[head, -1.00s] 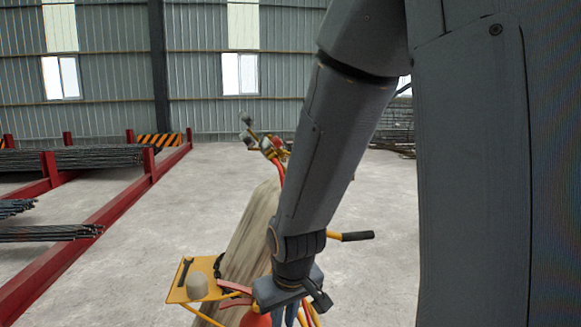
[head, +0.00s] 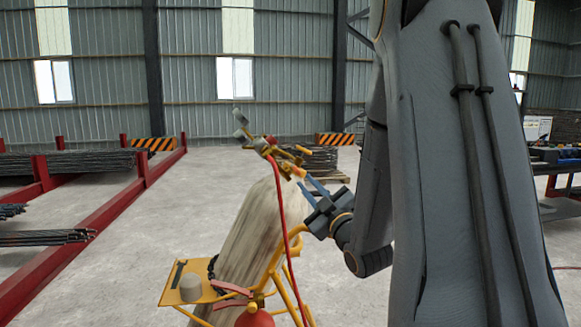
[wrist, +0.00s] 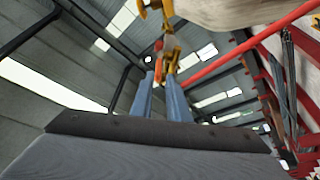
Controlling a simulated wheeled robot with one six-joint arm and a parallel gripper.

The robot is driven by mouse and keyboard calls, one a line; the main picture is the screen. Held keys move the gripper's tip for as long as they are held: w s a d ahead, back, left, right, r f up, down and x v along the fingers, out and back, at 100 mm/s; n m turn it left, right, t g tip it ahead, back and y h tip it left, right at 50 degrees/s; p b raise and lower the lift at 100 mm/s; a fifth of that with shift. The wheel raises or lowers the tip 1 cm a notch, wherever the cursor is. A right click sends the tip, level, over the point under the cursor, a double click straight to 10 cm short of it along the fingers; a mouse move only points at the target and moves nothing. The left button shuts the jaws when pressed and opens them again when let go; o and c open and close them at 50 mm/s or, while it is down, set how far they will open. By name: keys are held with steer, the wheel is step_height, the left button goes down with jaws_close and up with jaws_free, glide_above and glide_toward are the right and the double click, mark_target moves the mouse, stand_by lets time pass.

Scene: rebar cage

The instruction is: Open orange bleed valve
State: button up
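The orange bleed valve (wrist: 158,69) shows in the wrist view as a small orange-red part beside yellow brass fittings (wrist: 172,52). In the head view an orange piece (head: 299,172) sits near the fitting cluster at the upper end of a pale cylinder-like body (head: 243,236). My gripper (head: 303,184) reaches it from the right, with its two blue fingers apart. In the wrist view my gripper (wrist: 159,80) has the orange part between or just beyond its fingertips. A gap shows between the fingers; I cannot tell whether they touch the part.
A red hose (head: 280,220) runs down from the fittings along the yellow cart frame (head: 273,262). Red rebar racks (head: 95,215) stand left. Concrete floor (head: 340,290) is open around the cart.

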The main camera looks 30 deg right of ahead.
mark_target(295, 169)
steer(key=p+x, duration=0.3)
steer(key=x, duration=0.9)
steer(key=shift+s, duration=0.1)
jaws_close()
